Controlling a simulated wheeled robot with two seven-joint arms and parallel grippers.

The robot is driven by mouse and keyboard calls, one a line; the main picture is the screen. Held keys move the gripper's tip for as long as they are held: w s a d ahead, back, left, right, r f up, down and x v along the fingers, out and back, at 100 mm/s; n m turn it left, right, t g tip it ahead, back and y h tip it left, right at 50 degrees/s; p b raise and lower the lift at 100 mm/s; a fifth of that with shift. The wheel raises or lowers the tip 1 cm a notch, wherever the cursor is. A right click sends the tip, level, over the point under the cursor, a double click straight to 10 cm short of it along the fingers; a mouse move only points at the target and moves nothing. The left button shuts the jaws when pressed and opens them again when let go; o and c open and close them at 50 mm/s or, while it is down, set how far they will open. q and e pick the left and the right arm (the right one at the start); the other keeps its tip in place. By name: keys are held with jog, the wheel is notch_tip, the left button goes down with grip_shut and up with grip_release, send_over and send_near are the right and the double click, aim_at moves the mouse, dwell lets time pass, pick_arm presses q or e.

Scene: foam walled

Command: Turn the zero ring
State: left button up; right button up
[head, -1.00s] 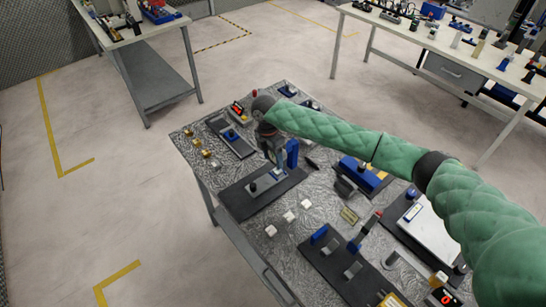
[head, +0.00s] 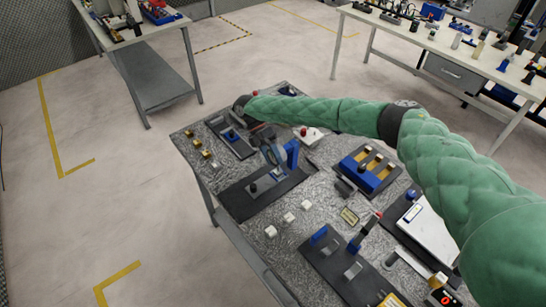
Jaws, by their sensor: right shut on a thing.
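My right arm comes in from the right, its green padded sleeve crossing the back of the table. My right gripper (head: 266,141) is small and dark, reaching the top of a gauge stand from the left. The stand has a blue upright (head: 292,154) and a dark base plate (head: 240,203). A round grey dial (head: 272,157) sits beside the upright. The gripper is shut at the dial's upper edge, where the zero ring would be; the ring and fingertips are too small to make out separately. My left gripper is out of view.
White cubes (head: 289,217) lie in front of the stand. A blue block with brass pieces (head: 367,170) is to its right, a dark tray with a blue part (head: 231,137) behind left. A red-knobbed white box (head: 308,136) stands close behind the stand, under my arm.

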jog(key=shift+a, duration=0.1)
dwell(0.4)
jog(key=o, duration=1)
jog(key=shift+a, duration=0.1)
jog(key=shift+w+a+r+b, duration=0.1)
jog(key=shift+w+r+b, duration=0.15)
jog(key=shift+w+b, duration=0.1)
jog(key=b+v, duration=0.3)
jog(key=v, duration=0.4)
jog(key=shift+s+a+f, duration=0.1)
